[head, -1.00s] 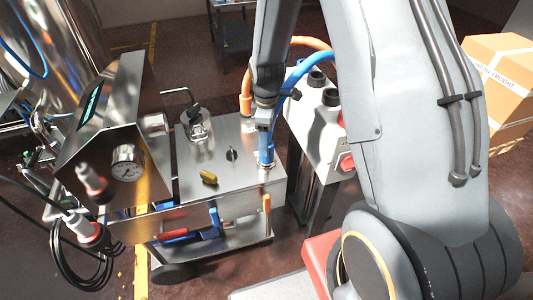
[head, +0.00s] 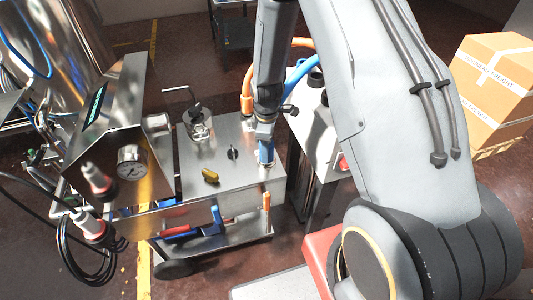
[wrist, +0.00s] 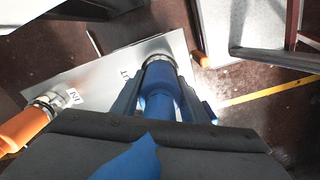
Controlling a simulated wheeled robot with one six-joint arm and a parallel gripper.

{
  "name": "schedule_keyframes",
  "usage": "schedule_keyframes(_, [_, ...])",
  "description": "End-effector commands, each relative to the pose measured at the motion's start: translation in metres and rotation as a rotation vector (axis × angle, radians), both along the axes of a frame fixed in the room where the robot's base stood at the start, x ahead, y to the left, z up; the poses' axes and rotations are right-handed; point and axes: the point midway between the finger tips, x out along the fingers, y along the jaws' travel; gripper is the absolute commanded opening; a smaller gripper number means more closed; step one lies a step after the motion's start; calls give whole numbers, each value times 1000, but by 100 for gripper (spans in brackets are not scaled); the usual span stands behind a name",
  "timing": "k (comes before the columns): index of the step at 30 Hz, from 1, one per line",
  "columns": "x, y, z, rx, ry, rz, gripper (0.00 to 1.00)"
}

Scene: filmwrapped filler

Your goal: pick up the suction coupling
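In the wrist view the blue coupling (wrist: 158,84) sits in a metal ring fitting. My gripper (head: 264,138) points down over it. In the wrist view its fingers (wrist: 163,88) lie on either side of the coupling; I cannot tell whether they press on it. An orange coupling (wrist: 22,128) stands at the left of the wrist view.
A pale box (head: 313,125) is close on the right. The orange hose (head: 247,88) loops behind my gripper.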

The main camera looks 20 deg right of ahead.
Motion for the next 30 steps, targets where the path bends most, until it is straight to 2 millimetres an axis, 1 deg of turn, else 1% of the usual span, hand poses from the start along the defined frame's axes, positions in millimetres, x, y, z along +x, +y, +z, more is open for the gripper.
schedule_keyframes(1, [0,0,0,0,0,0,27])
schedule_keyframes(5, [0,0,0,0,0,0,5])
schedule_keyframes(6, [0,0,1,0,0,0,3])
schedule_keyframes(14, [1,0,2,0,-1,0,3])
schedule_keyframes(19, [1,0,10,0,-2,0,3])
schedule_keyframes(23, [1,0,22,0,-2,0,3])
schedule_keyframes(30, [2,0,52,0,-4,0,3])
